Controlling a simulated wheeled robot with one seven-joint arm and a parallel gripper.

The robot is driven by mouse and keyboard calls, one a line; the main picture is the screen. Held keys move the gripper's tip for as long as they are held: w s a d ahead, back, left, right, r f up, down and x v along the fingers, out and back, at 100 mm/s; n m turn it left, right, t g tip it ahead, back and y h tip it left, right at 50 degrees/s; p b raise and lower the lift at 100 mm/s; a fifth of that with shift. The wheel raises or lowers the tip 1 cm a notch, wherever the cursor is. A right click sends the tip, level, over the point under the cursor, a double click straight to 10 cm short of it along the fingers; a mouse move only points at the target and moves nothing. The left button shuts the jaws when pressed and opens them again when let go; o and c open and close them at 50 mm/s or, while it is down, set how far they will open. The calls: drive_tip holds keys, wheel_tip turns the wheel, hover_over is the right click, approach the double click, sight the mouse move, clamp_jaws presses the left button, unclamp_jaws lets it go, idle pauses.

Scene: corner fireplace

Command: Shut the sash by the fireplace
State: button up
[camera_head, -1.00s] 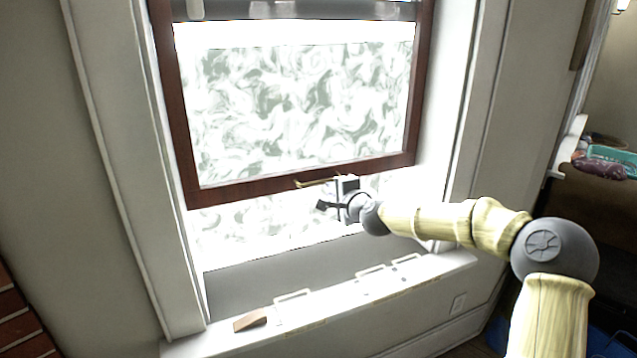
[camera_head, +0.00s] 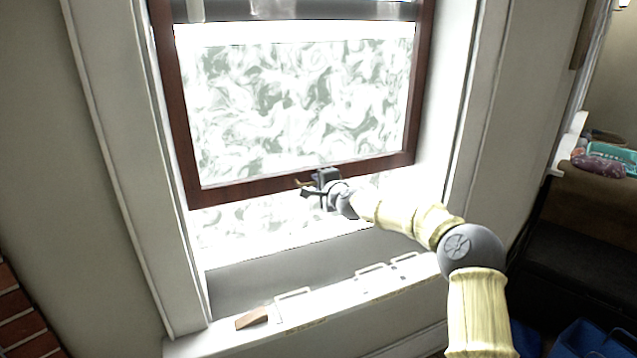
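The sash (camera_head: 270,187) is a dark red-brown wooden frame around patterned glass. Its bottom rail is well above the sill, with an open gap under it. A small brass handle (camera_head: 303,184) sits on the bottom rail, now partly hidden by my gripper. My gripper (camera_head: 313,186) is at the rail's lower edge, in front of the handle, with its fingers pointing left. Whether it touches the handle, and whether the fingers are apart or closed on it, I cannot make out at this size.
The white sill (camera_head: 340,300) runs below the window and carries a small brown wedge (camera_head: 252,318) and several white handles. Red brick (camera_head: 22,318) shows at the lower left. A brown surface with a teal tray (camera_head: 618,156) stands at the far right.

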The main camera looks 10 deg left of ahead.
clamp_jaws()
drive_tip(key=shift+f, duration=0.15)
wheel_tip(320, 180, down, 23)
drive_tip(key=b, duration=1.8)
drive_tip(key=shift+s, duration=0.1)
unclamp_jaws()
